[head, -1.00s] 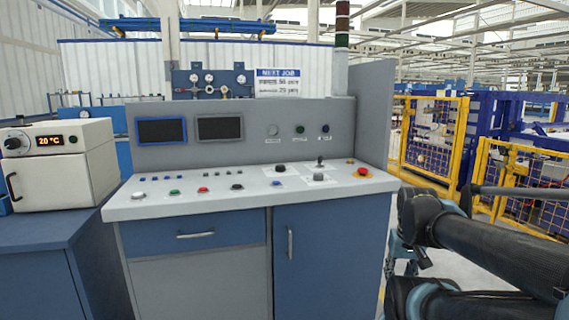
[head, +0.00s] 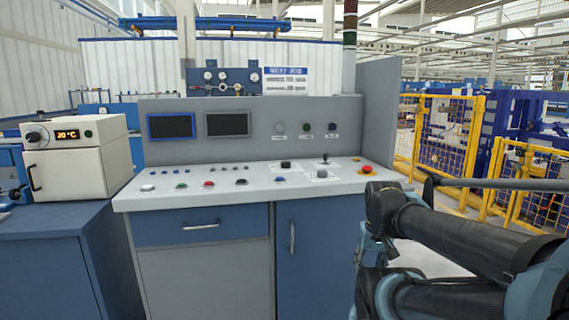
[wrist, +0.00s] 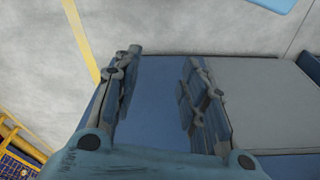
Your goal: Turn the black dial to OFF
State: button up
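A black knob (head: 285,164) stands on the console's sloped top. In the head view my arm is at the right, and the fingers are not clear there.
The console (head: 200,193) has several buttons, two screens, a joystick (head: 325,159) and a red emergency button (head: 367,169). The white oven (head: 85,165) stands on a blue cabinet (head: 45,255) at left. Yellow mesh fencing (head: 440,140) is at right. Floor is clear right of the console.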

jog(key=shift+o, duration=0.9)
notch_tip(320, 180, up, 3)
jog(key=shift+w+a+f, duration=0.1)
jog(key=shift+a+f, duration=0.05)
notch_tip(320, 180, up, 32)
jog(key=m+g, duration=0.2)
jog(key=m, duration=0.5)
send_over(286, 162)
notch_tip(286, 162, down, 17)
jog(key=shift+r, duration=0.1)
jog(key=c, duration=1.1)
